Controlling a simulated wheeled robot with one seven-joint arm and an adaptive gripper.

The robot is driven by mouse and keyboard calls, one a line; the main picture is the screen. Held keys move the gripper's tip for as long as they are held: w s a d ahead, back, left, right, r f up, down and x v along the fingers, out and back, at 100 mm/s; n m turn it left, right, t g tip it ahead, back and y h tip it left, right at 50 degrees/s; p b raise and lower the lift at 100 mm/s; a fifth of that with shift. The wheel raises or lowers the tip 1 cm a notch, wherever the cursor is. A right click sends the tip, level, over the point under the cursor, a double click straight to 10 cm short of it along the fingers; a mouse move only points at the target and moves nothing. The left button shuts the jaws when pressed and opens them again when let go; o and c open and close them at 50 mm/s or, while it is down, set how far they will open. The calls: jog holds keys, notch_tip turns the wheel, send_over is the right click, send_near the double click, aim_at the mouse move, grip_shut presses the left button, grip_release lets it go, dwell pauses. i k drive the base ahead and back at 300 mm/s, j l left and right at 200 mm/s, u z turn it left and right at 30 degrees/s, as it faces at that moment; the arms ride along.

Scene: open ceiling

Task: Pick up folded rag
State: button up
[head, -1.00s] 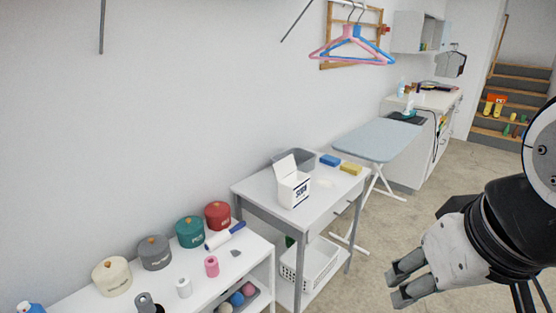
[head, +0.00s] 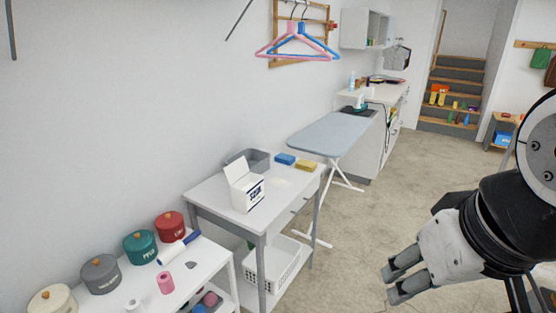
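A small, flat, pale cream piece (head: 279,183) lies on the white side table (head: 221,197), right of an open white box; it may be the folded rag, but it is too small to tell. No other thing in view is clearly a folded rag. My gripper (head: 391,286) is at the lower right, in front of the bare floor and well to the right of the table. Its two grey fingers stand apart with nothing between them.
An open white box (head: 247,190), a grey bin (head: 238,160), a blue sponge (head: 285,159) and a yellow sponge (head: 306,165) are on the table. A white basket (head: 272,270) sits below. An ironing board (head: 336,133) stands behind. Floor (head: 385,210) to the right is clear.

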aim_at(283, 158)
jog(key=i+l+u, duration=0.15)
jog(key=u, duration=0.2)
jog(key=i+l+u, duration=0.15)
jog(key=u, duration=0.2)
jog(key=i+l+u, duration=0.1)
jog(key=l, duration=0.3)
jog(key=i+l+u, duration=0.1)
jog(key=i+l, duration=0.15)
jog(key=l, duration=0.15)
jog(key=i+l, duration=0.15)
jog(key=l, duration=0.25)
jog(key=i+l+u, duration=0.15)
jog(key=l, duration=0.25)
jog(key=i+l+u, duration=0.1)
jog(key=l, duration=0.35)
jog(key=i+l, duration=0.1)
jog(key=l, duration=0.25)
jog(key=i+l, duration=0.15)
jog(key=l, duration=0.25)
jog(key=i+l, duration=0.1)
jog(key=l, duration=0.25)
jog(key=i+l, duration=0.1)
jog(key=l, duration=0.3)
jog(key=i+l, duration=0.1)
jog(key=l, duration=0.25)
jog(key=i+l, duration=0.15)
jog(key=l, duration=0.25)
jog(key=i+j, duration=0.15)
jog(key=j, duration=0.6)
